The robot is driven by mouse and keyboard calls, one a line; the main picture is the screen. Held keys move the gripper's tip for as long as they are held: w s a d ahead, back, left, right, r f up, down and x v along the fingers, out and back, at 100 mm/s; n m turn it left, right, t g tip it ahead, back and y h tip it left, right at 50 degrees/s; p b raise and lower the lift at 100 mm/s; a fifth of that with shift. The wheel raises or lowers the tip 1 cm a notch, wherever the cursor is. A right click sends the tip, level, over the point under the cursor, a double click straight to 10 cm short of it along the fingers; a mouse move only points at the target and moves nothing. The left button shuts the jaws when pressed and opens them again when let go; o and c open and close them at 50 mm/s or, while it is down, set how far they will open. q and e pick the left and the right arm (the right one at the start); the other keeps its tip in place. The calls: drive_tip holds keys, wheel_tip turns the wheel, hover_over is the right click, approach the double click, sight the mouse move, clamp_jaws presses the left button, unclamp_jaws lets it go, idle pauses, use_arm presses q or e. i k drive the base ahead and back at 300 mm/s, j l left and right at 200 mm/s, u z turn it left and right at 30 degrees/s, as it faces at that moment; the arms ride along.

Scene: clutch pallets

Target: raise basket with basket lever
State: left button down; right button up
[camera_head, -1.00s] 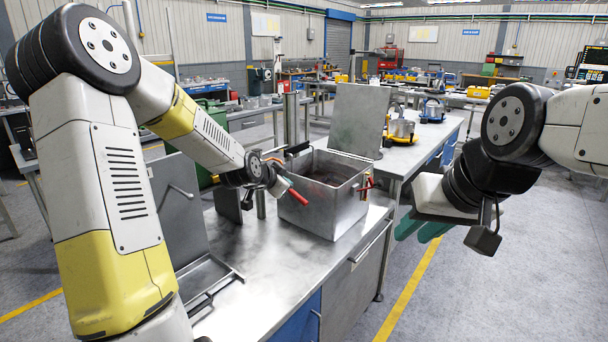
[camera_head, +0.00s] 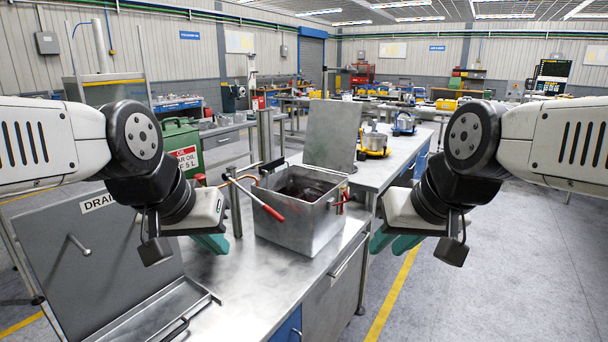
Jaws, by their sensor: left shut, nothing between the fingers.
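A square metal tank (camera_head: 310,229) stands on the steel bench with its lid (camera_head: 332,132) up. Its inside is dark; the basket (camera_head: 301,185) in it is hard to make out. A lever with a red handle (camera_head: 269,211) runs along the tank's left side, its handle slanting down across the front left wall. My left gripper (camera_head: 212,243), with green fingers, is shut and empty, to the left of the tank and apart from the red handle. My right gripper (camera_head: 394,243) is right of the tank, past the bench edge, touching nothing visible; its finger gap is unclear.
A grey drain tray (camera_head: 165,312) with an upright panel (camera_head: 90,255) is at the left front of the bench. A green oil can (camera_head: 181,146) stands behind my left arm. Pots on yellow and blue bases (camera_head: 374,145) stand farther back. Floor at the right is open.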

sight(227, 176)
drive_tip(key=i+j+z, duration=0.1)
drive_tip(key=i+l+u, duration=0.6)
drive_tip(key=l, duration=0.35)
drive_tip(key=i+l+u, duration=0.2)
drive_tip(key=l, duration=0.2)
drive_tip(key=i+l+u, duration=0.2)
drive_tip(key=l, duration=0.2)
